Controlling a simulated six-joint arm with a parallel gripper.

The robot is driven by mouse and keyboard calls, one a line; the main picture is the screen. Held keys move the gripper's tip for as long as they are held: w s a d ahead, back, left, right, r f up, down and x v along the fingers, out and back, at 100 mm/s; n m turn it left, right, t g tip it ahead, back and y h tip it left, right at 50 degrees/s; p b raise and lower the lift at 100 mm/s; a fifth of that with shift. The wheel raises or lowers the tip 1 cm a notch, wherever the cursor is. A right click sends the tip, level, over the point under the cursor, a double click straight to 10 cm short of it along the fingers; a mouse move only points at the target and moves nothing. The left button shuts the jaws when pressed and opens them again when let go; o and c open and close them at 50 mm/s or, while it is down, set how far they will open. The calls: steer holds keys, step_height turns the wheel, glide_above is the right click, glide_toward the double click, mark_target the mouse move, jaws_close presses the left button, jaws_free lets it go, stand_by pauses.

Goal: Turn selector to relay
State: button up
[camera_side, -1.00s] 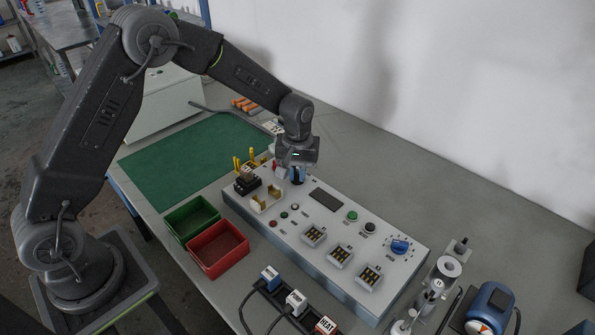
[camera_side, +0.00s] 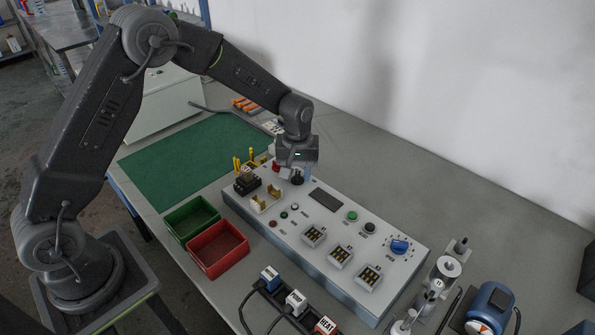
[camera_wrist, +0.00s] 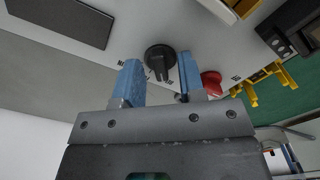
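The selector is a black rotary knob (camera_wrist: 159,58) on the light grey panel, with small labels around it too small to read. In the side view the knob (camera_side: 297,179) shows just below my gripper (camera_side: 297,170). In the wrist view my gripper (camera_wrist: 160,84) has two blue fingers spread apart, one to each side of the knob's near edge. Gaps show between the knob and the fingers, so it appears not gripped. The knob's pointer mark seems to face the gripper, but its exact setting cannot be told.
A red button (camera_wrist: 211,83) stands close beside the right finger. The panel (camera_side: 262,212) also carries a dark display (camera_side: 326,200), a green button (camera_side: 351,216) and a blue dial (camera_side: 400,246). Yellow holders and a black block stand at its left end. Red (camera_side: 218,248) and green bins lie in front.

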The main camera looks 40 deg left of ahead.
mark_target(298, 175)
step_height(298, 175, up, 14)
stand_by(0.7)
steer(key=s+r+m+t, duration=0.35)
steer(key=s+r, duration=0.55)
steer(key=s, duration=0.3)
steer(key=s+m+t, duration=0.2)
steer(key=s+m, duration=0.2)
steer(key=s, duration=1.1)
steer(key=shift+s+a+f+m, duration=0.25)
steer(key=shift+s+a+m, duration=0.1)
